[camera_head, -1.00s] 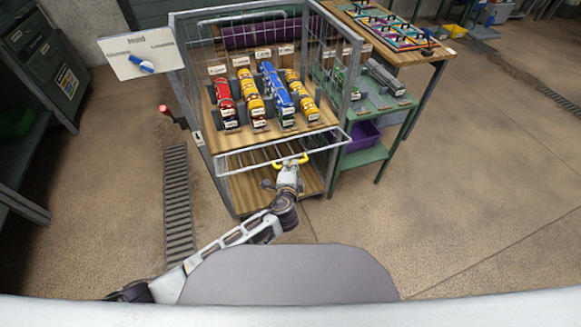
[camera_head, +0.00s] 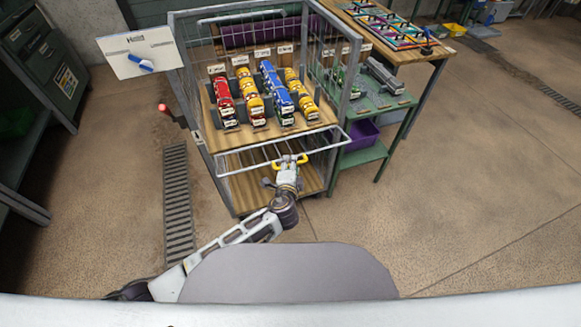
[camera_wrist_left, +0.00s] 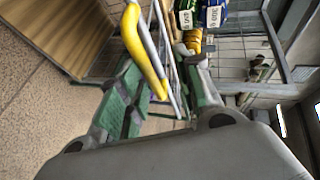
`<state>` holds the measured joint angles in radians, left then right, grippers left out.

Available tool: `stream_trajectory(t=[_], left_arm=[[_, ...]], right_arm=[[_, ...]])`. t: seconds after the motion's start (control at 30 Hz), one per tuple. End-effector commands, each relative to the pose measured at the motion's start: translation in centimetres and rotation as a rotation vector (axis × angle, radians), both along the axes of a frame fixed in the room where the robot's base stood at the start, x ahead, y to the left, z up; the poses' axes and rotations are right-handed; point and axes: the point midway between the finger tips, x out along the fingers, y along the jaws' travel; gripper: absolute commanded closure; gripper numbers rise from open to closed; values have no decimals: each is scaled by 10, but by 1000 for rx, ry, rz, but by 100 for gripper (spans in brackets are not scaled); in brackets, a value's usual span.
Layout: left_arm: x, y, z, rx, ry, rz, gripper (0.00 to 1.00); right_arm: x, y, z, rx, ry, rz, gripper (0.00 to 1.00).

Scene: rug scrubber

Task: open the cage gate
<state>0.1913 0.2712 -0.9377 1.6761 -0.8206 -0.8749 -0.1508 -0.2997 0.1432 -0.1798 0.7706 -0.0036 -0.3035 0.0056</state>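The cage (camera_head: 177,78) is a grey metal frame with wire mesh sides. Its gate (camera_head: 242,170) shows as a pale frame low across the front, seen at a steep angle; I cannot tell how far open it is. A yellow handle (camera_head: 276,166) is on the gate's front edge and shows large in the left wrist view (camera_wrist_left: 147,60). My left gripper (camera_head: 289,163) is at this handle. Its green-padded fingers (camera_wrist_left: 163,78) are apart, with the handle's lower end between them, nearer the left finger. My right gripper is not in view.
A white sign panel (camera_head: 139,53) and a red-tipped lever (camera_head: 165,109) are at the cage's left. A green table (camera_head: 365,155) adjoins its right side. The floor (camera_head: 450,190) at right is clear.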

Motion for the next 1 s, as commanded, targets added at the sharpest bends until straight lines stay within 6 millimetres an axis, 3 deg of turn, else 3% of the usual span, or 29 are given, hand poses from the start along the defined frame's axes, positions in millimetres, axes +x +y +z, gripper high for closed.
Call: stream_trajectory(t=[0.27, 0.7, 1.0], left_arm=[[0, 0, 25, -3, -3, -1, 66], [0, 0, 83, -2, -1, 0, 66], [-1, 0, 96, 0, 1, -1, 66]], right_arm=[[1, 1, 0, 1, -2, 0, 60], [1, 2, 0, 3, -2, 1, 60], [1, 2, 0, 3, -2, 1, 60]])
